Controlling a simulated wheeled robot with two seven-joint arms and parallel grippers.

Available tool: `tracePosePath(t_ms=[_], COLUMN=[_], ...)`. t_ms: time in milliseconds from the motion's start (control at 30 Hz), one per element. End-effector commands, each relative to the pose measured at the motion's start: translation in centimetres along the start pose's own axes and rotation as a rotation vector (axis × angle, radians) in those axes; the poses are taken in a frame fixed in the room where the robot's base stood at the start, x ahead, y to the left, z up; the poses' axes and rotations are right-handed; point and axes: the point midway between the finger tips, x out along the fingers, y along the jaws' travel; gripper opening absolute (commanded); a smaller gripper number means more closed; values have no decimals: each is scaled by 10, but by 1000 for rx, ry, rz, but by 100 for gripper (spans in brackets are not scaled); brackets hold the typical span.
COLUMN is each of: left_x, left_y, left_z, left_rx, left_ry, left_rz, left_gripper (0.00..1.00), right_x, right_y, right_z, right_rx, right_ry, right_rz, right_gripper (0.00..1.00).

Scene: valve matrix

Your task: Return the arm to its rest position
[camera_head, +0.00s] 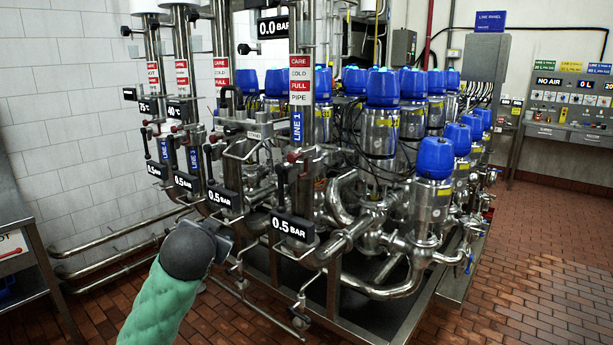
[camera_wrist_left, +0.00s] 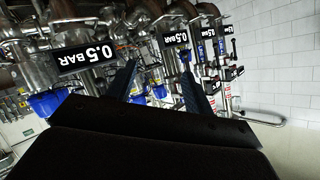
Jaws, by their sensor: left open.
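My left arm (camera_head: 165,305), in a green sleeve with a dark grey wrist, reaches in from the bottom left of the head view. My left gripper (camera_head: 224,240) is mostly hidden behind the wrist there, in front of the lower pipes of the valve matrix (camera_head: 385,205). In the left wrist view the two dark fingers of my left gripper (camera_wrist_left: 158,78) stand apart with nothing held between them. Pipes, a blue handle and 0.5 BAR labels (camera_wrist_left: 84,56) show beyond the fingers. Whether the fingertips touch any pipe is unclear. My right gripper is in neither view.
Steel pipes with red-knobbed handles (camera_head: 293,157) and a 0.5 BAR label (camera_head: 293,227) stand close to my left gripper. A steel bench (camera_head: 30,255) is at the left edge. A control panel (camera_head: 570,105) stands at the back right. The tiled floor (camera_head: 545,265) is clear at right.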

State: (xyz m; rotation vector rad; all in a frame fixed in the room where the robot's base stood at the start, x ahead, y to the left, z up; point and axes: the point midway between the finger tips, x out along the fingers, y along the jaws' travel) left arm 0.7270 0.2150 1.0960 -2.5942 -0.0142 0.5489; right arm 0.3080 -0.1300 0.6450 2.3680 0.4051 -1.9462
Motion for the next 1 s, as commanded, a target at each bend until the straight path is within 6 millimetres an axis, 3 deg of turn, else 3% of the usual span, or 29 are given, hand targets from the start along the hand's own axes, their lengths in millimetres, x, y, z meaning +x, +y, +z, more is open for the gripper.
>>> tracePosePath(t_ms=[100, 400, 1000], left_x=[-4, -24, -93], left_y=[32, 99, 205], left_z=[36, 119, 293], left_rx=[-25, -93, -226], left_ry=[-50, -164, -474], left_rz=[79, 230, 411], left_gripper=[52, 52, 52], right_x=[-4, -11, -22], right_y=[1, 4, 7], right_z=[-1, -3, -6], right_rx=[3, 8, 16], right_ry=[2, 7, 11], right_rz=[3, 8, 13], right_gripper=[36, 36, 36])
